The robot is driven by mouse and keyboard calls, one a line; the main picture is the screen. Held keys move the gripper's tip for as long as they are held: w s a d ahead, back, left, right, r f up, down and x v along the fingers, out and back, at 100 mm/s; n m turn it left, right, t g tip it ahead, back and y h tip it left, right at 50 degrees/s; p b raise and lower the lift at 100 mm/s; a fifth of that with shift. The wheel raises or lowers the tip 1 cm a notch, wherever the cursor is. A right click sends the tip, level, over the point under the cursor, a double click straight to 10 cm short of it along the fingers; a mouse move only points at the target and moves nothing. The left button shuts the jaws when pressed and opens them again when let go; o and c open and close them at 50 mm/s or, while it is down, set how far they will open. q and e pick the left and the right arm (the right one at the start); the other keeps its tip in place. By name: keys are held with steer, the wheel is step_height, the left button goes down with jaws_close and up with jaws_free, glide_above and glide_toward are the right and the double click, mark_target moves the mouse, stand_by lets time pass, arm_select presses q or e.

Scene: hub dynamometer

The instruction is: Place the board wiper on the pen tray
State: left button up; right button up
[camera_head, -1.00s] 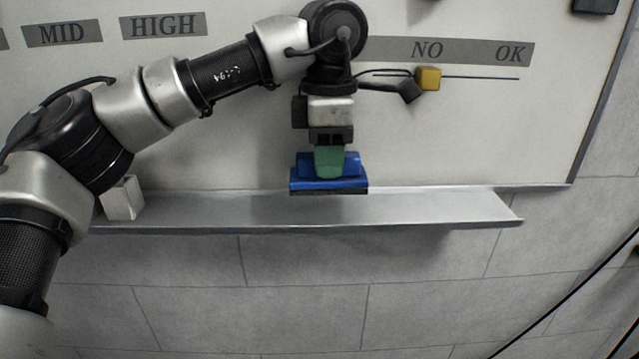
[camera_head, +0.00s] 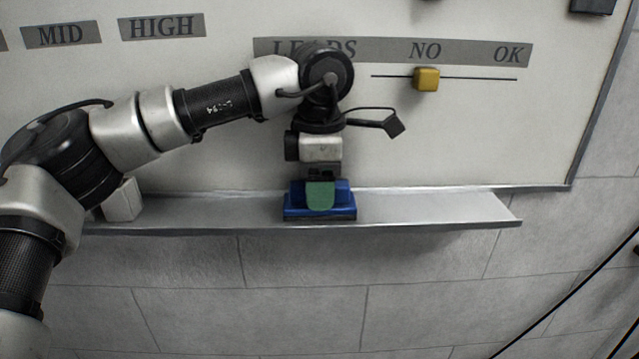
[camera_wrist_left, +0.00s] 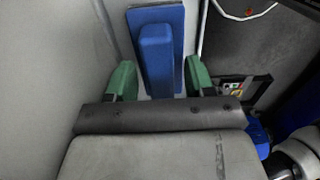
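The board wiper (camera_head: 291,211) is blue with a raised handle and a dark underside. The wiper's contact with the tray is not clearly visible. My right gripper is not in view.
A small white block (camera_head: 123,200) stands at the tray's left end, near my left arm. The whiteboard (camera_head: 480,130) rises behind the tray, with grey labels and a yellow slider (camera_head: 426,79) on a dark line. The tray's right part is empty.

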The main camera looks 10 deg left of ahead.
arm_select(q)
steer(key=shift+r, duration=0.1)
step_height(320, 180, up, 12)
steer(key=p, duration=0.1)
stand_by(0.4)
stand_by(0.4)
